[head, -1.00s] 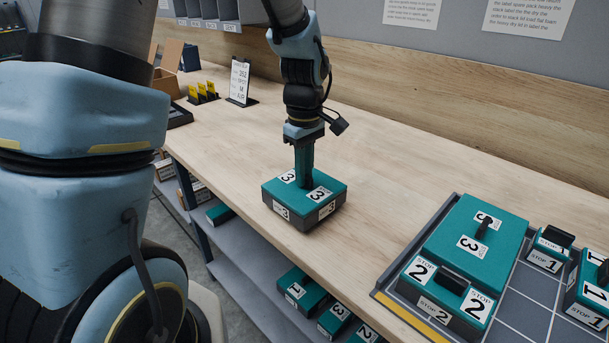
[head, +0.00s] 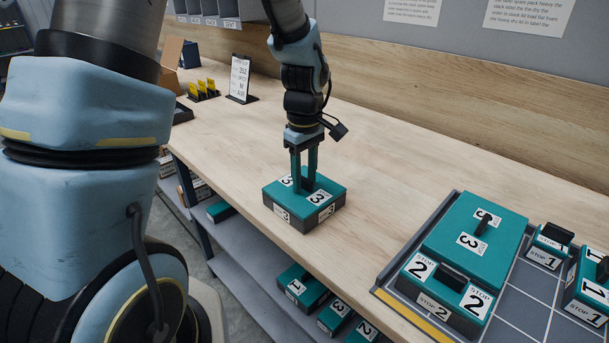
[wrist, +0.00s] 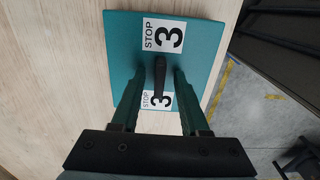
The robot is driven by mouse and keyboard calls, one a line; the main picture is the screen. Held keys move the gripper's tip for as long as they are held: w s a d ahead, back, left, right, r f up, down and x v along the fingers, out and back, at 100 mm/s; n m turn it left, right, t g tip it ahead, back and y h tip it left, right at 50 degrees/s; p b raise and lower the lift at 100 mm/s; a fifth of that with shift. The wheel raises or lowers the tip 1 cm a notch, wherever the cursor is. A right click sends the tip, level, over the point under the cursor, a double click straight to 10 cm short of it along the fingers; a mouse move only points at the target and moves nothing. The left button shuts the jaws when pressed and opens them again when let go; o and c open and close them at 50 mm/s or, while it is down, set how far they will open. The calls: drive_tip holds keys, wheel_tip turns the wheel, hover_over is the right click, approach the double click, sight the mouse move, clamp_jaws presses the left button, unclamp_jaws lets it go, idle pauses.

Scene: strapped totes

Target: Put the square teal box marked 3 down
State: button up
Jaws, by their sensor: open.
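The square teal box marked 3 (head: 323,188) sits flat on the wooden bench near its front edge. It has a teal lid, dark lower sides and a dark handle on top. My gripper (head: 305,187) is directly above it, fingers pointing down. In the wrist view my gripper (wrist: 160,78) is open, one finger on each side of the handle (wrist: 159,70), with a gap to each. The box lid (wrist: 200,40) also shows there, with its STOP 3 labels. Nothing is held. In the head view the fingers partly hide the handle.
A grey tray (head: 533,300) at the right holds a larger teal box marked 3 (head: 460,243), a box marked 2 (head: 447,288) and boxes marked 1. A sign (head: 240,78) stands at the back left. The bench (head: 420,170) between is clear. More boxes lie on the shelf below.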

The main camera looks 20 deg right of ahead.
sight(305, 178)
wheel_tip(305, 178, up, 12)
drive_tip(key=b, duration=0.2)
drive_tip(key=s+a+f+m, duration=0.1)
drive_tip(key=a+f+m, duration=0.2)
drive_tip(key=a, duration=0.9)
drive_tip(key=s+a+f+m+t, duration=0.1)
drive_tip(key=a+f+m, duration=0.2)
drive_tip(key=a, duration=0.9)
wheel_tip(305, 178, down, 2)
drive_tip(key=shift+a+m+t, duration=0.15)
drive_tip(key=shift+m+t, duration=0.15)
